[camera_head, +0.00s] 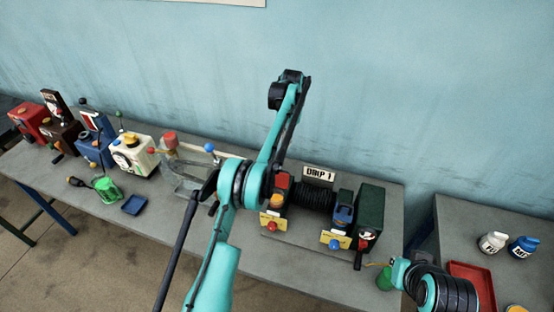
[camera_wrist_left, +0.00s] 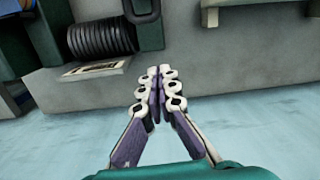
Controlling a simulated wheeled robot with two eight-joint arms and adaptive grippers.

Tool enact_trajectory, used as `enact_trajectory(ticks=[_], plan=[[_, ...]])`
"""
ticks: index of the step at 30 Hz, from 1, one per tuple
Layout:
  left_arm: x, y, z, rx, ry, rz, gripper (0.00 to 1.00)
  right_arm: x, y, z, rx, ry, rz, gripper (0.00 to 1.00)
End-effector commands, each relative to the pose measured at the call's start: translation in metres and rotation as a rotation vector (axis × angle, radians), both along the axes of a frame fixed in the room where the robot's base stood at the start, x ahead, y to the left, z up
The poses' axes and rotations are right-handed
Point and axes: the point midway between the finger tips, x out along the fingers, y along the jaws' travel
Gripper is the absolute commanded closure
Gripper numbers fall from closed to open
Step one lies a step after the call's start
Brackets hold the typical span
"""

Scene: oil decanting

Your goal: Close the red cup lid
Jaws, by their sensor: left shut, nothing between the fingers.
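My left arm rises through the middle of the head view, bent up near the wall; its fingers cannot be made out there. In the left wrist view my left gripper (camera_wrist_left: 160,74) is shut and empty, its fingertips together, over the wall side of the table. A red cap-like piece (camera_head: 170,138) stands above a clear container (camera_head: 184,178), left of my arm. Another red piece (camera_head: 282,181) tops a small unit right of my arm. I cannot tell which is the red cup lid, or whether it is open. My right gripper cannot be made out.
A black coil (camera_head: 313,197) stands by the DRIP 1 sign (camera_head: 319,174); the coil also shows in the wrist view (camera_wrist_left: 101,40). A green box (camera_head: 370,208) is to its right. Several coloured machines and a green cup (camera_head: 107,189) stand left. A red tray (camera_head: 473,281) lies right.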

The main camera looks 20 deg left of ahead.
Motion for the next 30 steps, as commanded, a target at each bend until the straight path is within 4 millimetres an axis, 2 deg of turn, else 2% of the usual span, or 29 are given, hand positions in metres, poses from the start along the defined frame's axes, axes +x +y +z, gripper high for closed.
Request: enact_trajectory(ticks=[5,16,17,18,24,30], plan=[[-0.001,0.001,-0.021,0.0,0.0,0.0,1.0,0.0,0.0,-0.004,0.0,0.0,0.0,1.0],[-0.008,0.003,-0.099,0.0,-0.001,0.0,1.0,0.0,0.0,-0.01,0.0,0.0,0.0,1.0],[-0.01,0.003,-0.102,0.0,-0.001,0.0,1.0,0.0,0.0,-0.01,0.0,0.0,0.0,1.0],[-0.015,0.003,-0.095,0.0,-0.001,0.0,1.0,0.0,0.0,-0.009,0.0,0.0,0.0,1.0],[-0.035,0.001,-0.086,0.0,-0.001,0.0,1.0,0.0,0.0,-0.008,0.0,0.0,0.0,1.0],[-0.044,0.001,-0.083,0.0,-0.001,0.0,1.0,0.0,0.0,-0.008,0.0,0.0,0.0,1.0]])
